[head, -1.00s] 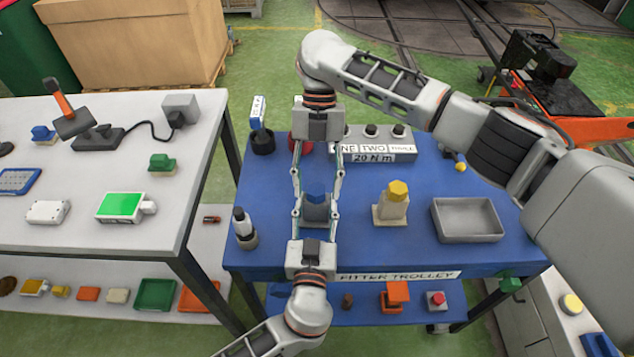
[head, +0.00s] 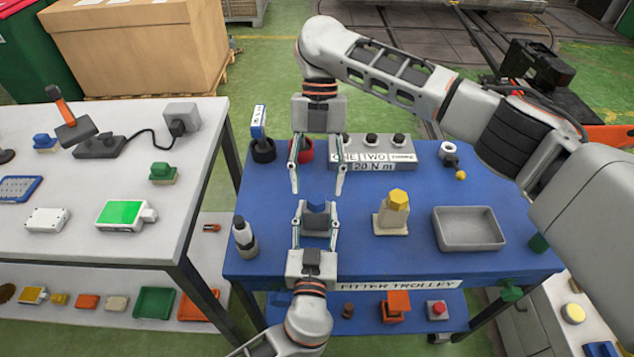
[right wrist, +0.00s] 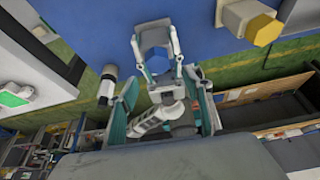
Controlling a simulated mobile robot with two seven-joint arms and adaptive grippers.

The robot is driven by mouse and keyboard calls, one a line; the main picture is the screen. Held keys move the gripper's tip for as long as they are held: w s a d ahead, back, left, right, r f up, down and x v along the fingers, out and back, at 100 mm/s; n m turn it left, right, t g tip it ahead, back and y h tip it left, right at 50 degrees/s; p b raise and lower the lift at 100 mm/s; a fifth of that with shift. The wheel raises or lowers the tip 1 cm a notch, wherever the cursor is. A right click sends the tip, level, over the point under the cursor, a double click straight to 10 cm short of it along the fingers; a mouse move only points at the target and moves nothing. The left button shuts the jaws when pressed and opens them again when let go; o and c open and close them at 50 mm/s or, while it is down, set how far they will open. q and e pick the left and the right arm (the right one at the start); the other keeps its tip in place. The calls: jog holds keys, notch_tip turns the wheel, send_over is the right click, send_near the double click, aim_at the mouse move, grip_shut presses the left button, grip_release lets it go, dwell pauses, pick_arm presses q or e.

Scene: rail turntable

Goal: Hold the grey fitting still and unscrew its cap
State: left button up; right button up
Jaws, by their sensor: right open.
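The grey fitting (head: 318,226) stands on the blue trolley top with a blue cap (head: 316,207) on it. My left gripper (head: 316,212) comes from the near side and is shut on the fitting, one finger on each side. My right gripper (head: 317,190) is open and empty above and just beyond the cap, with a small gap to it. The right wrist view shows the blue cap (right wrist: 158,65) between the left gripper's fingers (right wrist: 155,50), apart from my wide-open right fingers.
A beige fitting with a yellow cap (head: 397,200) stands to the right, then a grey tray (head: 468,241). A dark-and-white bottle (head: 244,238) stands at left. A grey box with knobs (head: 372,152) lies behind. A white bench (head: 90,250) is at far left.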

aim_at(317, 198)
jog(key=m, duration=0.1)
jog(key=m+y, duration=0.1)
jog(key=m, duration=0.3)
jog(key=shift+d+y, duration=0.25)
jog(key=shift+y, duration=0.15)
jog(key=m+t+y, duration=0.1)
jog(key=m, duration=0.2)
jog(key=shift+s+a, duration=0.1)
jog(key=shift+s, duration=0.05)
jog(key=m+t, duration=0.1)
jog(key=m, duration=0.2)
jog(key=shift+s+m+y, duration=0.1)
jog(key=shift+m+y, duration=0.2)
jog(key=shift+y, duration=0.1)
jog(key=m+t, duration=0.1)
jog(key=m, duration=0.2)
jog(key=m+t, duration=0.1)
jog(key=m, duration=0.2)
jog(key=shift+s+t, duration=0.15)
jog(key=shift+t, duration=0.15)
jog(key=shift+s+m+t, duration=0.1)
jog(key=shift+m+t, duration=0.5)
jog(key=shift+m, duration=1)
jog(key=shift+m+t, duration=0.6)
jog(key=shift+m, duration=1)
jog(key=shift+f, duration=0.1)
jog(key=shift+f, duration=1.95)
